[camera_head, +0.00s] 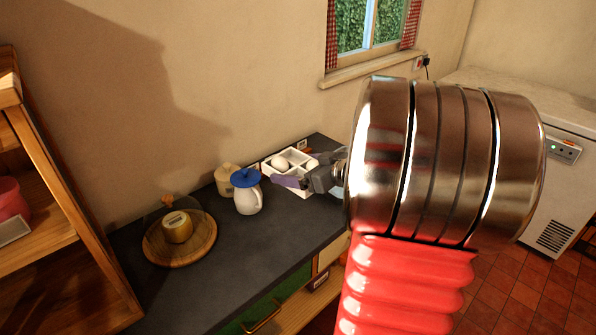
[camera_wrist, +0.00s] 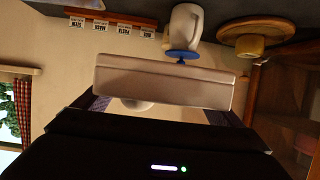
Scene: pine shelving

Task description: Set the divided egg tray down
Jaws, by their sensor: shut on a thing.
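The divided egg tray (camera_head: 303,185) is white, with compartments and a white egg (camera_head: 281,163) in it, over the far part of the dark counter (camera_head: 245,255). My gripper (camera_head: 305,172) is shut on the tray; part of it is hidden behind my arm. In the wrist view, which is upside down, the tray's long pale side (camera_wrist: 165,85) spans between my fingers (camera_wrist: 155,110), and the egg (camera_wrist: 136,105) shows beyond its edge. I cannot tell whether the tray's underside touches the counter.
A white jug with a blue lid (camera_head: 248,197) stands left of the tray, near a cream pot (camera_head: 225,180). A round wooden board (camera_head: 160,250) with a yellow item lies further left. A labelled rack (camera_wrist: 112,24) shows in the wrist view. The counter's front is bare.

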